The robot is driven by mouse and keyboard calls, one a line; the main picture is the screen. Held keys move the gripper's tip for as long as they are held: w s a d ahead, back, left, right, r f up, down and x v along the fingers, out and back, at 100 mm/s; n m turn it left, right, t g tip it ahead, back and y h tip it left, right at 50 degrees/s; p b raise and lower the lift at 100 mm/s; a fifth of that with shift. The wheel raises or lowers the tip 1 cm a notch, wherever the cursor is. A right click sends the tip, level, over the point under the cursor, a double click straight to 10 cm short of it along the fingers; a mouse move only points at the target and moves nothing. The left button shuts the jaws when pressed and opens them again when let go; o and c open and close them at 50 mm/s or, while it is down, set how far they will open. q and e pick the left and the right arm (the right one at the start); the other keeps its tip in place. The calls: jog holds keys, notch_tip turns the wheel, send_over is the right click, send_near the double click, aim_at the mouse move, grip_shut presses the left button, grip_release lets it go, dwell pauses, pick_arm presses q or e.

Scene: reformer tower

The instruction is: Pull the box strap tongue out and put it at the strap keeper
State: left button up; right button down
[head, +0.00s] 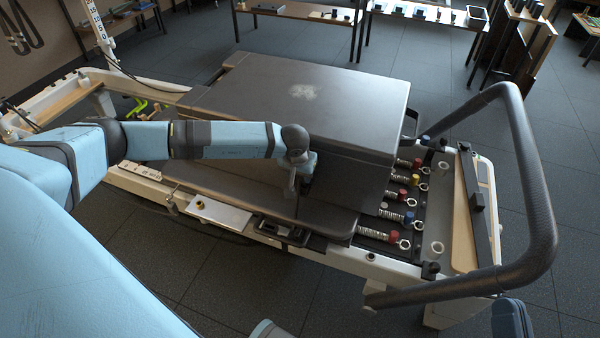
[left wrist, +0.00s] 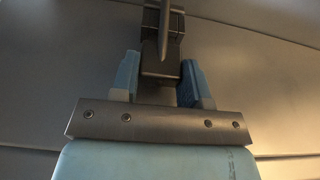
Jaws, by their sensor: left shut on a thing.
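The large dark box (head: 330,85) lies on the reformer carriage, with a pale worn patch on top. My left gripper (head: 292,188) is at the near side of the box, pointing down. In the left wrist view its two blue fingers (left wrist: 159,82) are closed on a small dark block, which looks like the strap tongue (left wrist: 160,65). A narrow strip runs up from the block, against the dark side surface. In the head view my wrist mostly hides the tongue. I cannot pick out the strap keeper with certainty.
Springs with coloured ends (head: 405,180) sit right of the box. A thick black foot bar (head: 535,190) arches over the right end. A pale side tray (head: 218,215) and a black fitting (head: 283,232) lie along the near rail. The floor in front is clear.

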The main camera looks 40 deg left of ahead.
pick_arm(q)
jog(key=shift+r, duration=0.1)
grip_shut()
